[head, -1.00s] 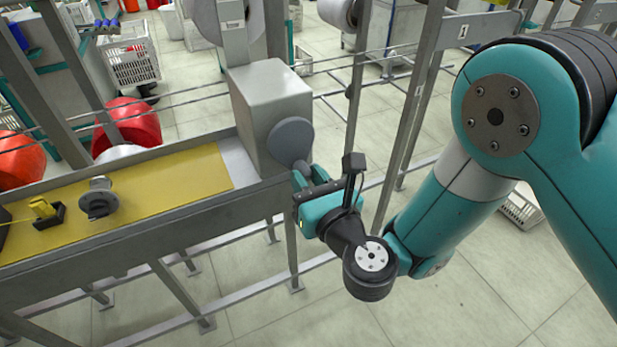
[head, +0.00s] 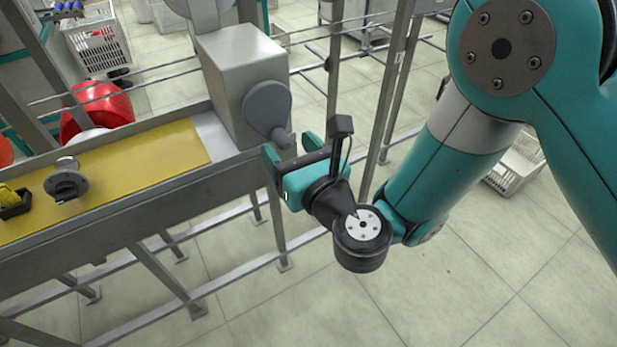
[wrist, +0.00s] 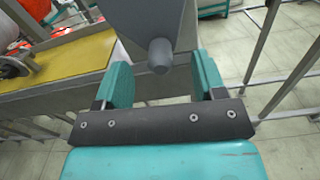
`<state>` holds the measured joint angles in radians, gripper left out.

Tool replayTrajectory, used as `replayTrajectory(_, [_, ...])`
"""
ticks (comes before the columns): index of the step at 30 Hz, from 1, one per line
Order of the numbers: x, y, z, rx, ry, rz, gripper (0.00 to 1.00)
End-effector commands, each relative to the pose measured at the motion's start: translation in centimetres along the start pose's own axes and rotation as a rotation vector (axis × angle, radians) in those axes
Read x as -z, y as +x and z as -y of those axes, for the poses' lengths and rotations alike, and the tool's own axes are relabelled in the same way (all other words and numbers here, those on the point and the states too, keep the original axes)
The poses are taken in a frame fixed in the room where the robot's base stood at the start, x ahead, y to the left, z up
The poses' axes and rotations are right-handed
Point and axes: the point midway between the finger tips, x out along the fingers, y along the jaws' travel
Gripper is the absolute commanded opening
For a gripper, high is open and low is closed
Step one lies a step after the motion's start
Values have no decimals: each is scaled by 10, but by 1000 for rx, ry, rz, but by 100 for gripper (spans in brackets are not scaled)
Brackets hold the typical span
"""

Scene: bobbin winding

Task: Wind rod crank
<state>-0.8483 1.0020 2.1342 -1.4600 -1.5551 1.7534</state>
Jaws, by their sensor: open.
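The crank is a grey rounded plate (head: 268,106) on the right face of a grey box (head: 243,75), with a short grey handle (head: 281,137) sticking out from its lower end. The handle also shows end-on in the wrist view (wrist: 161,55). My gripper (head: 289,147) is at the handle in the head view. In the wrist view my gripper (wrist: 162,85) has its two teal fingers apart, with the handle ahead of and between them in the picture. No contact with either finger shows. The handle's far side is hidden.
A grey bench (head: 150,207) with a yellow surface (head: 160,160) runs left of the box. A metal fitting (head: 67,180) and a yellow part in a black holder (head: 12,200) sit on it. Upright posts (head: 385,105) stand behind my arm. The floor at lower right is clear.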

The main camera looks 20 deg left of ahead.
Motion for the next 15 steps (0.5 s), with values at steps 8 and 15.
replayTrajectory(8, [6,-16,0,0,0,1,64])
replayTrajectory(15, [5,-34,0,0,0,1,64])
